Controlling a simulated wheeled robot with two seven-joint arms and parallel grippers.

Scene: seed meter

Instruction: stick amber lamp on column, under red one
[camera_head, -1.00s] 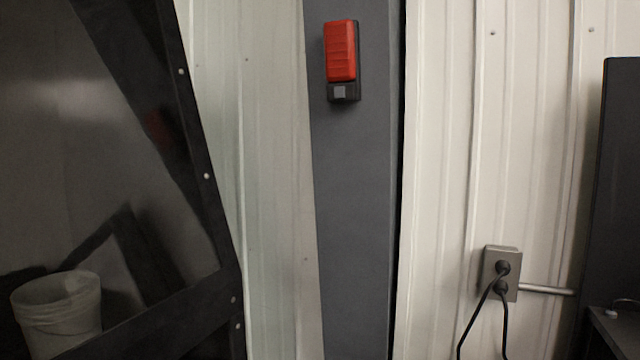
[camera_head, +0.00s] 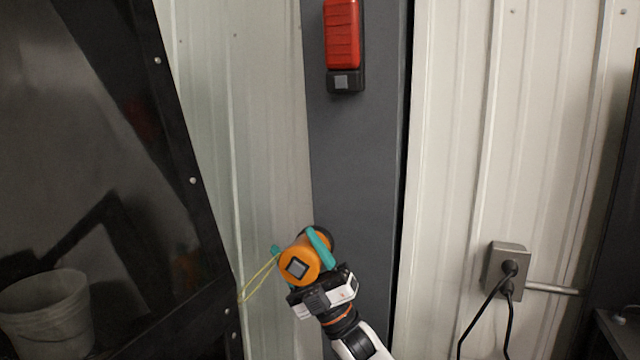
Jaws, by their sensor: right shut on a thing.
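The red lamp (camera_head: 342,35) with a black lower end is fixed upright on the grey column (camera_head: 358,150), near the top of the view. My right gripper (camera_head: 304,250) comes up from below and is shut on the amber lamp (camera_head: 291,270). The lamp is a short orange cylinder with a grey square on its near end and a yellow cord loop hanging to the left. It is held in front of the column's left edge, well below the red lamp. Whether it touches the column I cannot tell. My left gripper is not in view.
A dark-framed panel (camera_head: 190,230) stands at the left, with a white bucket (camera_head: 48,318) showing in it. A grey outlet box (camera_head: 505,268) with black plugs and cables is on the ribbed wall at right. The column between the two lamps is bare.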

